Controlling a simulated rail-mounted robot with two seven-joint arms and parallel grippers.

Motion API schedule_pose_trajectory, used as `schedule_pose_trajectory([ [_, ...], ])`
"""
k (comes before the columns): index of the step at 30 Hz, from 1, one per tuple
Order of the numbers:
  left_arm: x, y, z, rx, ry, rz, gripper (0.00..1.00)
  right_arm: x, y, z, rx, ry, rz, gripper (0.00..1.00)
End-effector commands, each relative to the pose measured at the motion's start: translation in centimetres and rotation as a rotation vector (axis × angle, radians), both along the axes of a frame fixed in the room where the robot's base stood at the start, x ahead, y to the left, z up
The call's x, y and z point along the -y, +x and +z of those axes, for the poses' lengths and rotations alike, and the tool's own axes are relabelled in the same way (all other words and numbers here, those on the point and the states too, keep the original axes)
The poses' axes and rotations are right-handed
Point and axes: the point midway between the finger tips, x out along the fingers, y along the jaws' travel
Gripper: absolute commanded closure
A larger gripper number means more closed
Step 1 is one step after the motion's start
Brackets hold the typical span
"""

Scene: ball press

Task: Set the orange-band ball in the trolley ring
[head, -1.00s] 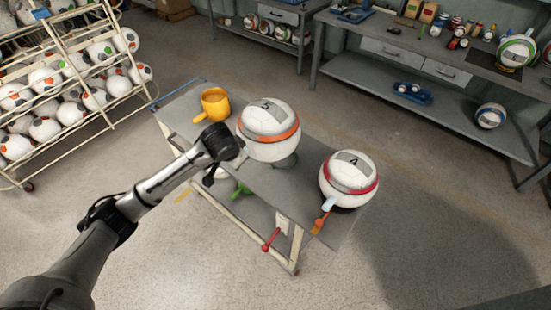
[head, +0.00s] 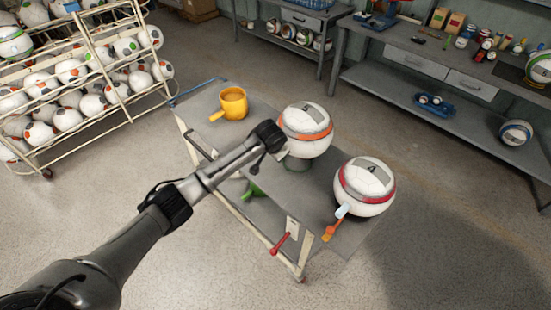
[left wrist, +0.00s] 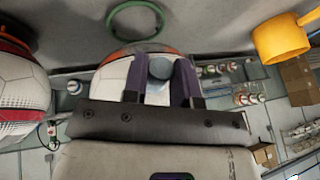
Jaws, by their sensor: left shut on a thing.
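The orange-band ball (head: 305,130) is white with a grey patch on top. My left gripper (head: 282,145) is shut on its grey-blue knob; the left wrist view shows the knob (left wrist: 160,68) between the two dark fingers. The ball hangs above the grey trolley (head: 208,105), over the green ring. The ring (left wrist: 137,18) shows whole and empty in the left wrist view, apart from the ball. In the head view the ball partly hides the ring. My right gripper is not in view.
A red-band ball (head: 366,183) sits close by on the trolley's right part, its light knob towards the front. A yellow mug (head: 232,103) stands at the trolley's back left. A ball rack (head: 75,85) stands left; workbenches (head: 440,65) line the back.

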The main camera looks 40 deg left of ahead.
Motion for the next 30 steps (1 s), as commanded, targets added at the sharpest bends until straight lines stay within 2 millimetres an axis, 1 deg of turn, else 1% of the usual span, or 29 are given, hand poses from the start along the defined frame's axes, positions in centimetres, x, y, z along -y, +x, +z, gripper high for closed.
schedule_pose_trajectory([
  [6, 0.0, 0.0, -2.7, 0.0, 0.0, 0.0, 1.0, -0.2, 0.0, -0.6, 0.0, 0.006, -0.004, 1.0],
  [8, 0.0, 0.0, -3.2, 0.001, 0.0, 0.001, 1.0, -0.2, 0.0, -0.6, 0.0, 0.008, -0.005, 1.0],
  [17, 0.0, 0.0, -3.4, 0.002, -0.001, 0.0, 1.0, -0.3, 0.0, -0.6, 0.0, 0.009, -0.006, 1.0],
  [25, 0.0, 0.0, -4.0, 0.002, -0.001, 0.0, 1.0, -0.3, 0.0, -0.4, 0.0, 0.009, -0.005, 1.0],
  [26, 0.0, -0.1, -4.2, -0.001, -0.001, 0.0, 0.71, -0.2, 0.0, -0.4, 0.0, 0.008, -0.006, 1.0],
  [30, 0.0, -0.1, -4.2, -0.002, -0.001, 0.0, 0.57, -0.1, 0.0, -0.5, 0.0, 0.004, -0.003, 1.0],
])
